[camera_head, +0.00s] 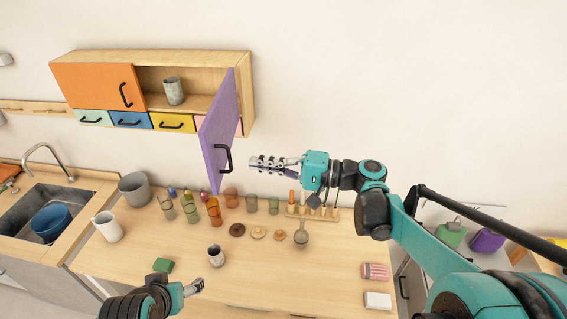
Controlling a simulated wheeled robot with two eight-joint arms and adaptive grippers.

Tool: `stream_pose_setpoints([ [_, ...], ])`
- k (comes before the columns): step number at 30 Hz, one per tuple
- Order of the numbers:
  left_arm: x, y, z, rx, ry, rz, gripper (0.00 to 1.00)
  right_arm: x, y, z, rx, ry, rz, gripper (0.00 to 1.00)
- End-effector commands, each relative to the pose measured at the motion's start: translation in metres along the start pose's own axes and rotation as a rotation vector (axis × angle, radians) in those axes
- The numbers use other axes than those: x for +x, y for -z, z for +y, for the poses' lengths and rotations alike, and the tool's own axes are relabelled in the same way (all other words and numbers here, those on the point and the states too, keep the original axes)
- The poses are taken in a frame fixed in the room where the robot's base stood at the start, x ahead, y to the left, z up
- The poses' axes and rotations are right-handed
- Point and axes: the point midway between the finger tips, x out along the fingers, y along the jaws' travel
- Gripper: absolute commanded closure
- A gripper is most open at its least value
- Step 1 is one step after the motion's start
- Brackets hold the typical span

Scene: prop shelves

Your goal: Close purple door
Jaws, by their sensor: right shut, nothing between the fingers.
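The purple door (219,125) of the wall cabinet (160,58) stands open, swung out toward me, with a black handle (226,159) near its lower right edge. The cabinet's right compartment is open to view and holds a grey cup (174,91). My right gripper (254,163) is shut and empty, just right of the door's handle. It looks apart from the handle, though the depth gap is hard to judge. My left gripper (197,287) is low over the counter's front, small and partly hidden by its own arm; its finger state is unclear.
The orange door (92,86) is shut above several coloured drawers. The counter (320,268) carries several glasses (213,211), a grey pot (134,188), a white pitcher (107,226) and a dark cup (216,255). A sink (28,205) is at left. The wall right of the cabinet is clear.

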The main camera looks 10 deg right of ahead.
Motion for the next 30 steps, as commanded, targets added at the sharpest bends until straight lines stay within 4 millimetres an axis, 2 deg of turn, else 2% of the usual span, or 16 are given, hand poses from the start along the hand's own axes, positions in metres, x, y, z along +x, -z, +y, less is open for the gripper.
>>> stream_pose_setpoints([
  [3, -0.004, 0.003, 0.0, 0.0, 0.0, 0.0, 0.27, 0.021, -0.001, -0.001, 0.0, 0.0, -0.004, 1.0],
  [9, -0.007, 0.005, 0.0, 0.0, 0.0, 0.0, 0.27, 0.039, 0.0, 0.0, 0.0, -0.001, 0.0, 1.0],
  [23, -0.007, 0.005, 0.0, 0.0, 0.0, 0.0, 0.27, 0.043, -0.001, 0.0, 0.0, -0.001, 0.002, 1.0],
  [30, -0.006, 0.004, 0.0, 0.0, 0.0, 0.0, 0.27, 0.06, -0.009, 0.0, 0.001, -0.001, 0.051, 1.0],
])
